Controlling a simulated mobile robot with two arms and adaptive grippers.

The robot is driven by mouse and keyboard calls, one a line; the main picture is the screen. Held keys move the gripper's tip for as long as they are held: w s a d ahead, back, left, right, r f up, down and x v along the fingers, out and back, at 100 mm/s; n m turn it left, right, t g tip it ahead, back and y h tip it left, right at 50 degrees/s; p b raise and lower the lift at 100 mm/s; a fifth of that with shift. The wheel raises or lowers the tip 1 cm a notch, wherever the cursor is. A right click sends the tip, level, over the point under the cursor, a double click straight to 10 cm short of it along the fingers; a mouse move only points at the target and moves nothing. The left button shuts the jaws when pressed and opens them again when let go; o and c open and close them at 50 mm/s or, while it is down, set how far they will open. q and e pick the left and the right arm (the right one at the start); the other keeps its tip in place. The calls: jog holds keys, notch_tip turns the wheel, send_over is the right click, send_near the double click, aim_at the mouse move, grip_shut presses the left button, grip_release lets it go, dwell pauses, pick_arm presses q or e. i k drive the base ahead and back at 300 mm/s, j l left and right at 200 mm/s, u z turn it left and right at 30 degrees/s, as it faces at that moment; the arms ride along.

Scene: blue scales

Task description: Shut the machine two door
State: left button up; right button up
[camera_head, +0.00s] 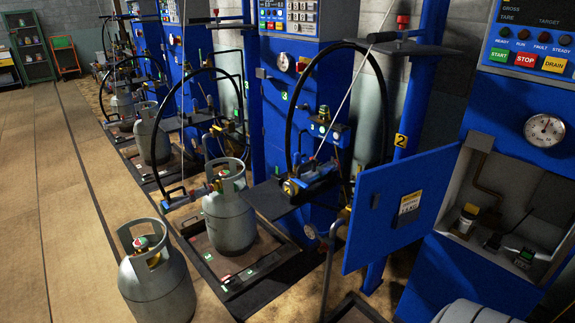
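A blue door (395,212) with a small yellow and white label stands open at the right of the head view. It is swung out to the left of an open compartment (482,140) in a blue machine (505,112). The compartment's inside is exposed, with a curved pipe and a container with a yellow top (467,218) in it. A yellow sign with a 2 (401,140) is on the blue post just behind the door's upper edge.
A grey gas cylinder (156,287) stands on the floor at front left. Another grey cylinder (229,219) stands on a scale platform (207,270), with hoses around it. More blue machines recede to the back left. The floor (50,215) at left is clear.

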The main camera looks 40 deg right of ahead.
aim_at(373, 235)
jog(key=i+j+u, duration=0.45)
jog(key=i, duration=0.25)
jog(key=i+u, duration=0.45)
jog(key=i, duration=0.25)
jog(key=i+j+z, duration=0.1)
jog(key=i+z, duration=0.25)
jog(key=i+j+z, duration=0.3)
jog(key=i+z, duration=0.15)
jog(key=z, duration=0.3)
jog(key=i+j+z, duration=0.15)
jog(key=z, duration=0.25)
jog(key=i+j+z, duration=0.15)
jog(key=z, duration=0.3)
jog(key=i+j+z, duration=0.1)
jog(key=z, duration=0.35)
jog(key=j+z, duration=0.4)
jog(key=i+j+z, duration=0.15)
jog(key=z, duration=0.25)
jog(key=i+j+z, duration=0.1)
jog(key=z, duration=0.3)
jog(key=j+z, duration=0.4)
jog(key=i+j+z, duration=0.1)
jog(key=z, duration=0.3)
jog(key=j+z, duration=0.25)
jog(key=z, duration=0.2)
jog(key=i+l+z, duration=0.1)
jog(key=i+l, duration=0.3)
jog(key=i+l+z, duration=0.1)
jog(key=i+l, duration=0.25)
jog(key=i, duration=0.2)
